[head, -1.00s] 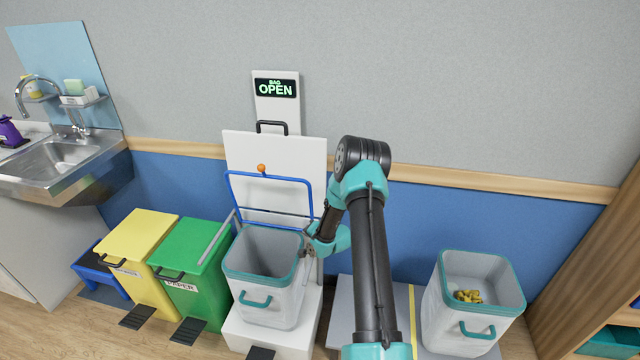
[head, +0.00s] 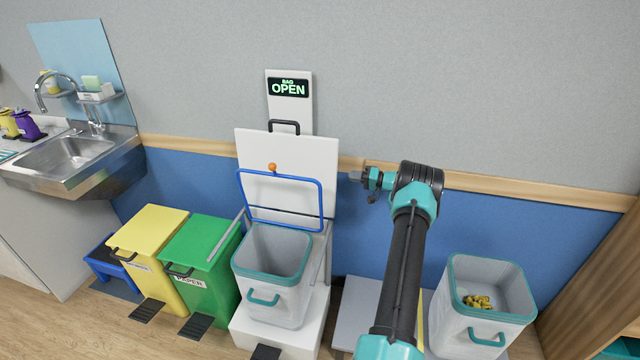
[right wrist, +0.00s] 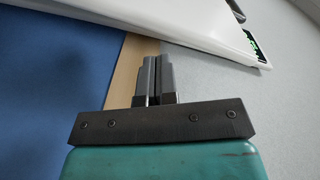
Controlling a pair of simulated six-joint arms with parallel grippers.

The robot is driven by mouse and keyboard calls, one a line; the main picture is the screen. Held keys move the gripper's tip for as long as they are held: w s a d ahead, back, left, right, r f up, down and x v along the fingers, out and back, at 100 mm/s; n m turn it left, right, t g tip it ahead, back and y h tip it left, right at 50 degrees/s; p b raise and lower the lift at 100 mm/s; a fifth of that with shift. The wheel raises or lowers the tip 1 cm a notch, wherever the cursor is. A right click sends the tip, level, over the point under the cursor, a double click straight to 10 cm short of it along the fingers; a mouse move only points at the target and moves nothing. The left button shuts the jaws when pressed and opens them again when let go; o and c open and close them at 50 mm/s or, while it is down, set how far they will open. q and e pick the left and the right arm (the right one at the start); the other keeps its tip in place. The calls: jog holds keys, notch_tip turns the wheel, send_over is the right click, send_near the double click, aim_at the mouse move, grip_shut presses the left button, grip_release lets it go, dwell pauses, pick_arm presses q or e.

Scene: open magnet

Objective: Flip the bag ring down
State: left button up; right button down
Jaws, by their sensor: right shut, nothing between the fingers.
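The blue bag ring (head: 281,172) stands tilted up above the bin, in front of the raised white lid (head: 310,152). An orange knob (head: 272,168) shows at the top of the ring. The grey bin (head: 275,280) with a teal rim stands open and empty-looking below it. My right gripper (head: 356,177) is just right of the lid and ring, near the wall, pointing left and touching nothing I can see. In the right wrist view its two fingers (right wrist: 153,80) are together with nothing between them, and the white lid's edge passes beyond them. My left gripper is out of view.
Green (head: 198,255) and yellow (head: 152,245) bins stand left, beside a sink (head: 75,155). A second grey bin (head: 485,325) with yellow pieces stands right.

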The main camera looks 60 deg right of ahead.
jog(key=s+r+n+g+y, duration=0.1)
jog(key=y, duration=0.1)
jog(key=s+a+r+n+g+y, duration=0.1)
jog(key=s+r+g+y, duration=0.1)
jog(key=y, duration=0.1)
jog(key=shift+s+a+r, duration=0.1)
jog(key=shift+s+r, duration=0.1)
jog(key=w+a+f, duration=0.2)
jog(key=w+a, duration=0.6)
jog(key=a, duration=0.2)
jog(key=shift+w, duration=0.15)
dwell(0.3)
jog(key=shift+a, duration=0.1)
